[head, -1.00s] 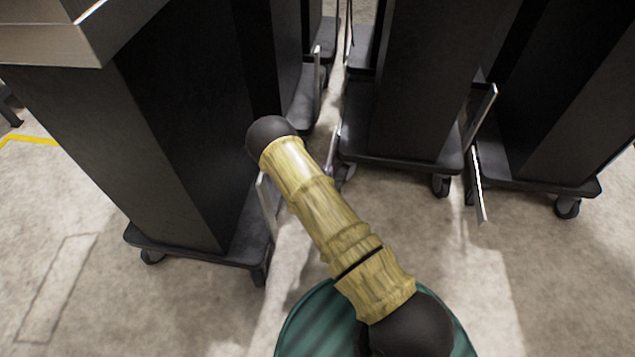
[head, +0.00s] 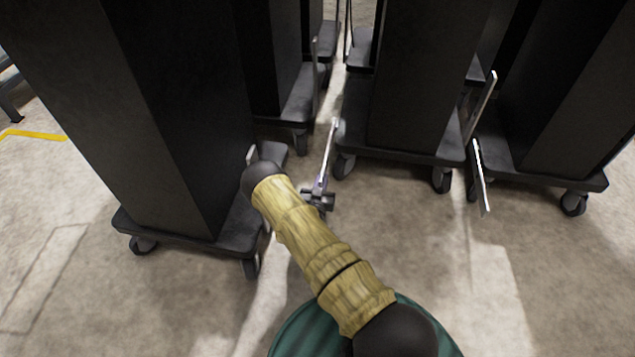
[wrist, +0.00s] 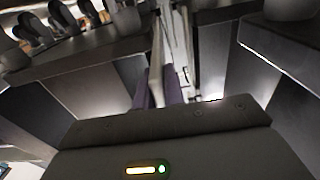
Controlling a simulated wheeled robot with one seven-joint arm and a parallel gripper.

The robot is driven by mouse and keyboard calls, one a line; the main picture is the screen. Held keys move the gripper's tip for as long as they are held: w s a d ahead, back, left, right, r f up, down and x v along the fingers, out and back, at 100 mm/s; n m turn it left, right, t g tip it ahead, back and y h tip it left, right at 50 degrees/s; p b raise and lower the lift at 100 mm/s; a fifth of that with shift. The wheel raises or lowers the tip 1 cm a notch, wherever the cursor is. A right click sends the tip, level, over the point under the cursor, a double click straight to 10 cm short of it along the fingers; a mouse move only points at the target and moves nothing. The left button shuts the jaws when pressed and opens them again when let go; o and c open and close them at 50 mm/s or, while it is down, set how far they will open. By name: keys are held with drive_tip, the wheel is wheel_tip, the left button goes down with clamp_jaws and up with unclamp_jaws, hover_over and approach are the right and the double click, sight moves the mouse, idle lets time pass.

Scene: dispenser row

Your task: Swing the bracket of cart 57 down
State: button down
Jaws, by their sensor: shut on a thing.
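My gripper (head: 320,187) is shut on a thin silver bracket (head: 331,148) in the gap between the front left cart and the middle cart. The bracket slants from my fingers up to the middle cart's (head: 405,145) left front corner. I cannot read which cart is 57. In the wrist view the purple-tinted fingers (wrist: 163,92) close on the pale bracket bar (wrist: 157,50). My arm hides part of the front left cart's edge in the head view.
The front left cart (head: 190,225) stands close to my arm. A right cart (head: 550,175) has a silver bracket (head: 481,178) hanging near its left corner. Another bracket (head: 481,103) rises at the middle cart's right edge. Bare floor (head: 420,240) lies before the carts.

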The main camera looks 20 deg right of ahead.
drive_tip(key=shift+d+f, duration=0.15)
drive_tip(key=shift+f, duration=0.05)
drive_tip(key=c, duration=1.6)
unclamp_jaws()
drive_tip(key=shift+f, duration=0.1)
drive_tip(key=shift+o, duration=0.6)
drive_tip(key=shift+a, duration=0.2)
drive_tip(key=p+v, duration=0.8)
drive_tip(key=v, duration=0.9)
drive_tip(key=shift+s, duration=0.15)
